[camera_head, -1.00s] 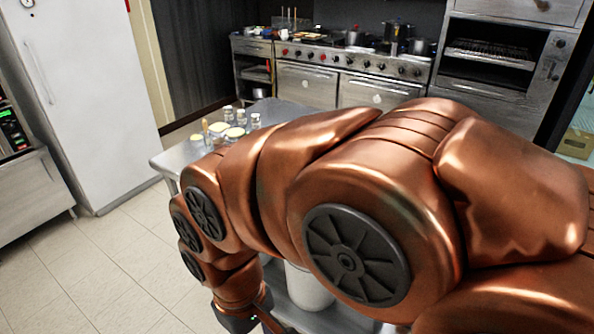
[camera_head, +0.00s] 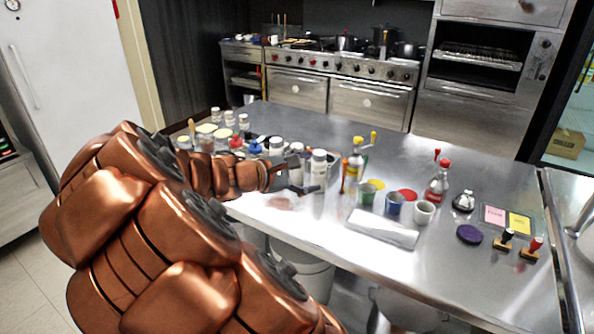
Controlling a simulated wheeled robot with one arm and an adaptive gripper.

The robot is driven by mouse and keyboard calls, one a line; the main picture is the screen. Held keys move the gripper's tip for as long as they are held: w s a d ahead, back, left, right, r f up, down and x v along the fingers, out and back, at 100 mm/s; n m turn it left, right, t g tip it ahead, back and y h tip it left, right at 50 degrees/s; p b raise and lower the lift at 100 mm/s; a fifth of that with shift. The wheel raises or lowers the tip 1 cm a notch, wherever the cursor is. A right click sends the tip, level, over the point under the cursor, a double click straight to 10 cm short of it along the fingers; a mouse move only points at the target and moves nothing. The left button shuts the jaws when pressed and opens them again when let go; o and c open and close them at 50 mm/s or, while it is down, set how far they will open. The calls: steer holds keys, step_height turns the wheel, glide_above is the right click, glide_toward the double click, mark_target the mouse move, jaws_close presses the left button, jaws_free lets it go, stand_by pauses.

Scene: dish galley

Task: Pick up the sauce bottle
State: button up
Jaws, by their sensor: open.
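A red bottle with a pale label and red cap (camera_head: 438,182), which looks like the sauce bottle, stands upright on the steel table toward the right. My gripper (camera_head: 298,180) is open over the table's left-middle part, well to the left of that bottle. White-capped bottles (camera_head: 319,166) stand close to the gripper; I cannot tell whether it touches them. A yellow-capped bottle (camera_head: 355,164) stands between the gripper and the red bottle.
Small cups (camera_head: 395,203) and a pale tray (camera_head: 383,229) lie between gripper and red bottle. Stamps (camera_head: 503,240) and a purple disc (camera_head: 469,234) sit to the right. Lidded jars (camera_head: 205,137) crowd the left. The table's back right is clear.

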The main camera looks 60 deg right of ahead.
steer(key=w+d+f+n+t+h+b, duration=0.1)
steer(key=w+d+f+n+t+h, duration=0.2)
steer(key=w+d+n, duration=0.35)
steer(key=w+d+f+n+t+h+b, duration=0.1)
steer(key=w+d+f+n+t, duration=0.2)
steer(key=w+d+f+n, duration=0.35)
steer(key=shift+n, duration=0.3)
steer(key=shift+w+d+r+p, duration=0.3)
steer(key=shift+w+d, duration=0.1)
steer(key=shift+d, duration=0.6)
steer(key=shift+w+d+r+p, duration=0.15)
steer(key=shift+w+d+p, duration=0.2)
steer(key=shift+d, duration=0.65)
steer(key=shift+w+d+r+p, duration=0.25)
steer(key=shift+w+d, duration=0.2)
steer(key=shift+d, duration=0.55)
steer(key=shift+f, duration=0.1)
jaws_close()
